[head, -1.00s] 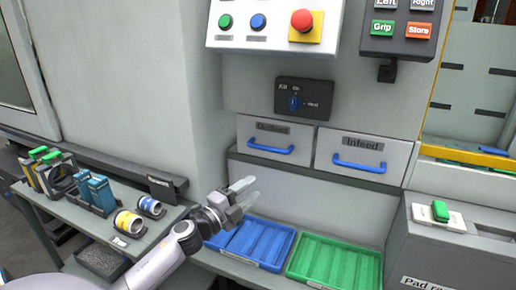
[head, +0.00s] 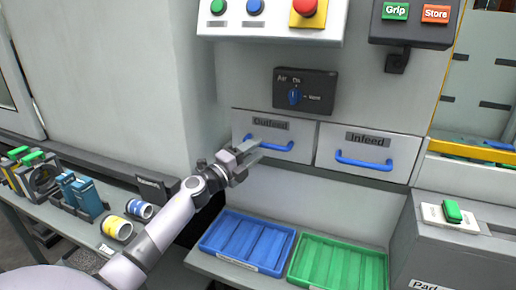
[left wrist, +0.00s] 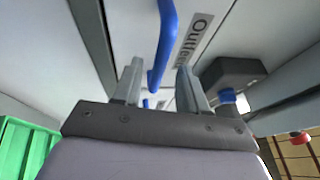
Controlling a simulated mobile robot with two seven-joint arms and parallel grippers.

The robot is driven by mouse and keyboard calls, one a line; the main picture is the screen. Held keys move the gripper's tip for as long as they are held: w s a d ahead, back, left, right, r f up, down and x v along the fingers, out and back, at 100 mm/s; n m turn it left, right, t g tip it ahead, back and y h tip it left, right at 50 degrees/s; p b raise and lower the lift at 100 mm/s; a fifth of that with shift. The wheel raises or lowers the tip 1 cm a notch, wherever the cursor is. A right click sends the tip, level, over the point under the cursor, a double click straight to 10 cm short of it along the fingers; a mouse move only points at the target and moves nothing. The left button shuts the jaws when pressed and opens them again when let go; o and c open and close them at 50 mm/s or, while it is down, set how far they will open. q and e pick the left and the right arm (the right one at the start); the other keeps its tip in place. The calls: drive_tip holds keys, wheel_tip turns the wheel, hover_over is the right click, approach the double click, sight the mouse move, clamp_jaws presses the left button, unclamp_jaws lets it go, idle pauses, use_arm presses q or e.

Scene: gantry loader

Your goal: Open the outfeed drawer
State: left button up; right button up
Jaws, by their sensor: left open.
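The outfeed drawer (head: 253,123) is the left of two grey drawers in the head view and is closed. Its blue bar handle (head: 270,146) runs across its front. My left gripper (head: 255,154) is open at the left end of this handle, its fingers pointing at the drawer. In the left wrist view the blue handle (left wrist: 165,40) reaches down between the two fingertips (left wrist: 160,80), with the drawer label (left wrist: 190,40) beside it. I cannot tell whether the fingers touch the handle. My right gripper is not in view.
The infeed drawer (head: 340,150) is closed on the right. Below are a blue tray (head: 240,262) and a green tray (head: 325,285). An air switch box (head: 318,92) sits above the drawers. A side bench (head: 85,225) with cans and parts stands left.

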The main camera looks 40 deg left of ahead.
use_arm(q)
drive_tip(key=shift+x, duration=1)
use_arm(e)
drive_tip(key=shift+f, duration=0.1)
use_arm(q)
drive_tip(key=shift+c, duration=0.2)
clamp_jaws()
drive_tip(key=shift+s, duration=0.1)
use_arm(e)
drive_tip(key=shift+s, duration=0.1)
